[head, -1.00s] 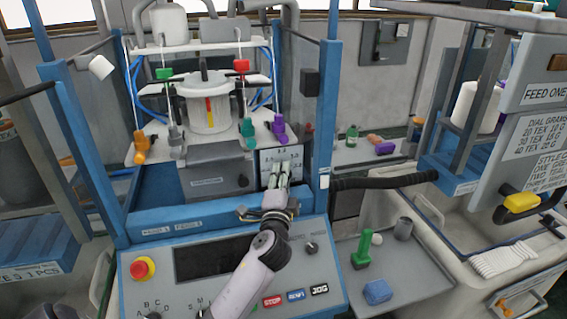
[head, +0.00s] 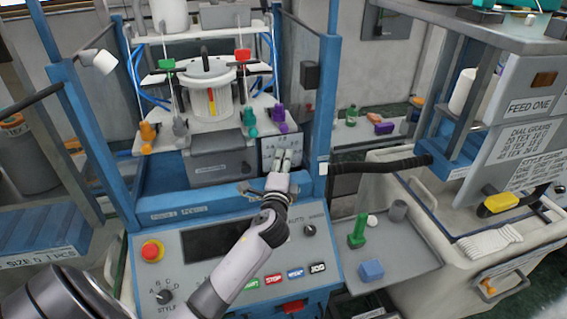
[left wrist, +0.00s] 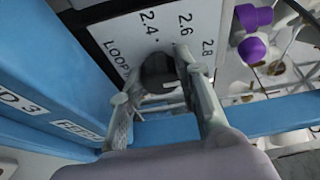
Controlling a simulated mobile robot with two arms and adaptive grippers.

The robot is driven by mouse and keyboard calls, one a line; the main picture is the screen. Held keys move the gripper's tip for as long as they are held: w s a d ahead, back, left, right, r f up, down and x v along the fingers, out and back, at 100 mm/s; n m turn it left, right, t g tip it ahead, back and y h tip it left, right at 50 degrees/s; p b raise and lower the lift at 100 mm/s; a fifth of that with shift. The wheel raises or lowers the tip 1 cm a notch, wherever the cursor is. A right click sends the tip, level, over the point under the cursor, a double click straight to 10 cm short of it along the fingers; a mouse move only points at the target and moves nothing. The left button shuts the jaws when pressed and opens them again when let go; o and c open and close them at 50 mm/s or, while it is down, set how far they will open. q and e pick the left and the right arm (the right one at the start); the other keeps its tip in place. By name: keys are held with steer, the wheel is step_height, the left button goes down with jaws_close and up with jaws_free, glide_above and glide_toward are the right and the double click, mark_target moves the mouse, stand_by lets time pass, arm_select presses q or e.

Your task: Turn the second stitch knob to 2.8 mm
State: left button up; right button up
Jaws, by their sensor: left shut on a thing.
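A white dial plate (head: 268,144) stands at the lower right of the knitting machine's frame. In the left wrist view the plate (left wrist: 118,25) reads 2.4, 2.6 and 2.8, with the start of a word like LOOP. A dark knob (left wrist: 158,68) sits on it. My left gripper (head: 283,158) reaches up to the plate and hides the knob in the head view. In the left wrist view the fingers (left wrist: 167,82) are shut around the knob, one on each side. The knob's pointer is hidden, so its setting cannot be read. My right gripper is not in view.
Blue posts (head: 328,100) and a blue rail (head: 200,203) frame the plate closely. Purple (head: 280,117) and teal (head: 250,122) pegs stand just above it. A control panel (head: 180,285) with a red stop button (head: 152,250) lies below. A grey tray (head: 410,255) is at the right.

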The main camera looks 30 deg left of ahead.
arm_select(q)
steer(key=o, duration=1)
steer(key=shift+o, duration=0.7)
steer(key=shift+s, duration=0.1)
steer(key=v, duration=1.2)
